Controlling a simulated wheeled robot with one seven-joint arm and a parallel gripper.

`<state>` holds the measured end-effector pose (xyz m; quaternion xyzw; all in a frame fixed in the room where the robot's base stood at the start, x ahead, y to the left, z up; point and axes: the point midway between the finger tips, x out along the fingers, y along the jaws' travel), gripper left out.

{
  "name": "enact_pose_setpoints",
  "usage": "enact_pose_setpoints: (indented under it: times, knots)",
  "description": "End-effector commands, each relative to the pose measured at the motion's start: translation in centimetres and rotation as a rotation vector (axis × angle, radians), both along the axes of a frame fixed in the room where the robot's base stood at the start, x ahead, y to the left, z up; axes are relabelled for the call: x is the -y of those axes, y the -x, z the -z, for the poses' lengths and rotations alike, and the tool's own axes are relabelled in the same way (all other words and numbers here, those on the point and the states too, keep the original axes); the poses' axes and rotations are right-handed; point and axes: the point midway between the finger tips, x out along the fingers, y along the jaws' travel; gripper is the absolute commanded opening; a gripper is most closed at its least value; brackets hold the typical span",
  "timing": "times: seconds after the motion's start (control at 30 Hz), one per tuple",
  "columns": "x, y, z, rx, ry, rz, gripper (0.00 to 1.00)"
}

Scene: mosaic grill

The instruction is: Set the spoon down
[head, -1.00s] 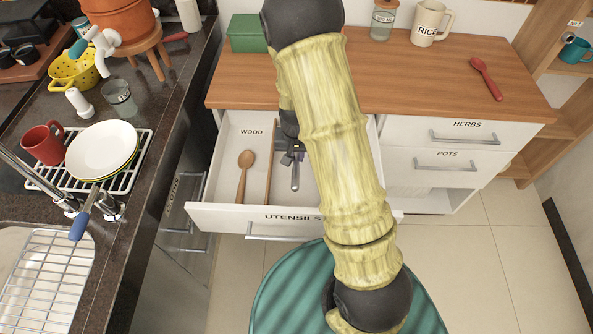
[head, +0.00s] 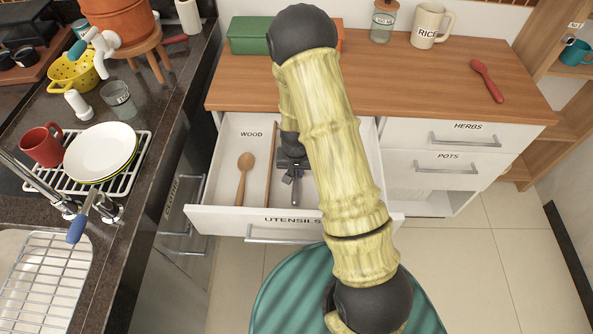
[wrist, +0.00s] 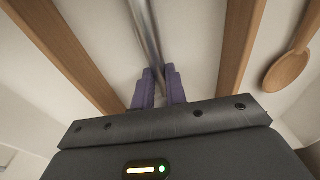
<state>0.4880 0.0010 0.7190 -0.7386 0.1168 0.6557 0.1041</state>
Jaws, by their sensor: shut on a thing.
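My gripper (head: 294,172) is over the open utensils drawer (head: 228,217), in the section right of a wooden divider. In the wrist view its purple fingers (wrist: 160,84) are closed around a thin metal handle (wrist: 147,35). This looks like the spoon, but its bowl is out of sight. The metal piece also shows below the gripper in the head view (head: 294,192). The handle lies between two wooden dividers (wrist: 238,48). I cannot tell whether it touches the drawer floor.
A wooden spoon (head: 244,180) lies in the section marked WOOD. A red spoon (head: 487,81) lies on the wooden counter (head: 420,85). The green box (head: 249,36) and the rice mug (head: 429,27) stand at the back. My arm hides the drawer's right part.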

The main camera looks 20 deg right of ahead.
Motion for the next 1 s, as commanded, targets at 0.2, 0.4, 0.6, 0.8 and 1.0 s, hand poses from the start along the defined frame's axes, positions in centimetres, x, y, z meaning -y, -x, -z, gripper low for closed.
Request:
enact_pose_setpoints:
  times: [0.2,0.4,0.6,0.8,1.0]
  knots:
    - [0.0,0.0,0.3,0.0,0.0,0.0,0.0]
    - [0.0,0.0,0.2,0.0,0.0,0.0,0.35]
    - [0.0,0.0,0.2,0.0,0.0,0.0,0.35]
    - [0.0,0.0,-0.8,0.002,0.001,-0.001,0.35]
    - [-0.2,0.3,-4.0,0.003,0.0,-0.002,0.35]
